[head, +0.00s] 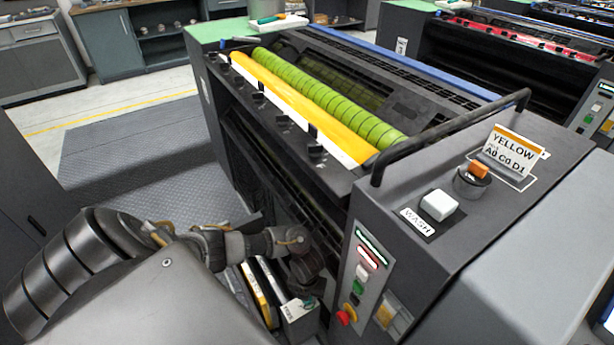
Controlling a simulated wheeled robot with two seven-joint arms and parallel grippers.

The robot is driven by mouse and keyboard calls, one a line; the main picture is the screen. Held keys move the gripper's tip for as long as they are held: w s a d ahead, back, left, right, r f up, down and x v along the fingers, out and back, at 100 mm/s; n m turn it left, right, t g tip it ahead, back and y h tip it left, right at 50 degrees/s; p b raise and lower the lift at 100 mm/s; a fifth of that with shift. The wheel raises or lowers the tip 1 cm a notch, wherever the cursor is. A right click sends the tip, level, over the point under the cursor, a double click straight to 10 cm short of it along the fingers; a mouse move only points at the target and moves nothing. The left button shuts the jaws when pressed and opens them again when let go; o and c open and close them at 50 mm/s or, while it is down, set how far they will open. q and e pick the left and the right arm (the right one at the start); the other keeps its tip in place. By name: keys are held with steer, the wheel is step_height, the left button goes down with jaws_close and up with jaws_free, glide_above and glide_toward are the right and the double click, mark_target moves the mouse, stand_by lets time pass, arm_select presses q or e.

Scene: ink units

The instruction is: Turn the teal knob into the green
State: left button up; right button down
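I cannot make out a teal knob or a green zone for it. The nearest knob on the console top is an orange one (478,171) on a dark round base, beside the YELLOW card (510,150). Several small black knobs (315,150) line the front ledge of the ink unit, beside its yellow roller (305,110) and green roller (325,97). My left arm comes in from the left, and its dark end with the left gripper (306,275) hangs beside the console's front panel. Its fingers are too dark to read. My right gripper is out of view.
The front panel (361,285) carries lights, push buttons and a red-and-yellow emergency knob (346,315). A white WASH button (438,205) and a black rail (450,135) are on the console top.

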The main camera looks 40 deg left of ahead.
arm_select(q)
steer(key=shift+r+n+p, duration=0.2)
steer(key=shift+n+p, duration=0.35)
steer(key=shift+n, duration=0.25)
steer(key=shift+d+n+p, duration=0.1)
steer(key=shift+n+p, duration=0.55)
steer(key=shift+n, duration=0.35)
steer(key=n+p, duration=0.2)
steer(key=shift+n, duration=0.3)
steer(key=shift+n+p, duration=0.5)
steer(key=shift+n, duration=0.4)
steer(key=shift+n+p, duration=0.45)
steer(key=shift+n, duration=0.35)
steer(key=shift+w+f+n+p, duration=0.15)
steer(key=shift+n+p, duration=0.55)
steer(key=shift+n, duration=0.7)
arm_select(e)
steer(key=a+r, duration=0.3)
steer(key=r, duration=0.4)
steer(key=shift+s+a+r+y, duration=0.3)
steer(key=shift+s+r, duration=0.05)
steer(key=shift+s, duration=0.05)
